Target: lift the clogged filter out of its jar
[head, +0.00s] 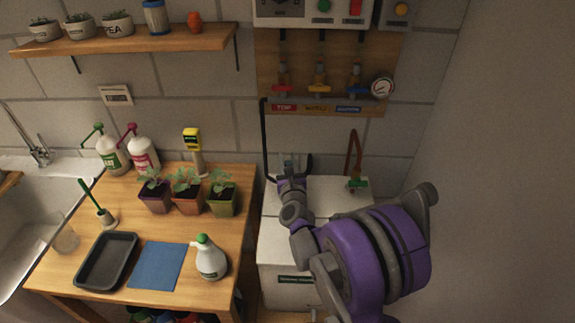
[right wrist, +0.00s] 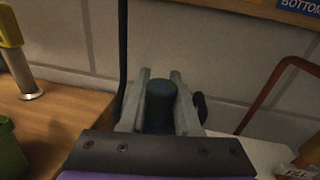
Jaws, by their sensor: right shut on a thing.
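My right gripper (head: 289,163) is over the back of the white cabinet, beside the wall. I cannot make out the jar behind my gripper and wrist. My left gripper is in neither view.
A black pipe (head: 265,140) runs down just left of my right gripper; a reddish-brown hose (head: 354,152) stands to the right. The white cabinet (head: 290,290) is under my arm. Potted seedlings (head: 187,193) stand on the wooden table (head: 235,240). A blue-and-white cartridge (head: 154,17) stands on the shelf.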

